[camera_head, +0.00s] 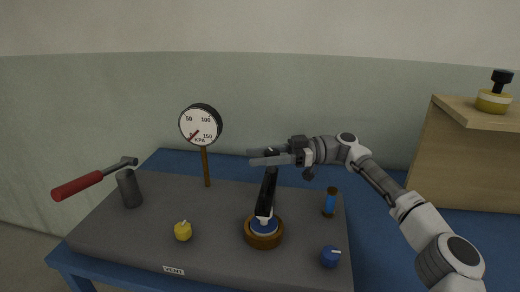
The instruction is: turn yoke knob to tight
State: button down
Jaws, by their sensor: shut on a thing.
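A black upright arm (267,195) rises from a round wooden base (263,240) with a blue ring (264,226) on the grey-topped bench. Its dark top end, which I take for the yoke knob (271,152), shows between the fingers of my gripper (266,156). My gripper comes in from the right, with its fingers pointing left. It is shut on this top end, and the fingers partly hide it. I see no tight mark on it, and its turn cannot be read.
A dial gauge (201,124) on a post stands behind left. A red-handled lever (78,186) sits on a grey cylinder (129,188). A yellow knob (183,231), a blue knob (330,257) and a blue-brown cylinder (330,202) stand around. A wooden box (450,150) is at right.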

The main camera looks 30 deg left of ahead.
jog(key=shift+s+n+g+h+p, duration=0.15)
jog(key=shift+n+g+h+p, duration=0.7)
jog(key=shift+p, duration=0.2)
jog(key=shift+d+f+n+g+h+p, duration=0.15)
jog(key=shift+f+n+g+h+p, duration=0.2)
jog(key=shift+g+h+p, duration=0.6)
jog(key=shift+p, duration=0.45)
jog(key=shift+s+d+r+n+h+p, duration=0.2)
jog(key=shift+n+h+p, duration=0.1)
jog(key=shift+n+p, duration=0.3)
jog(key=shift+c, duration=1.9)
grip_release()
jog(key=shift+r, duration=0.1)
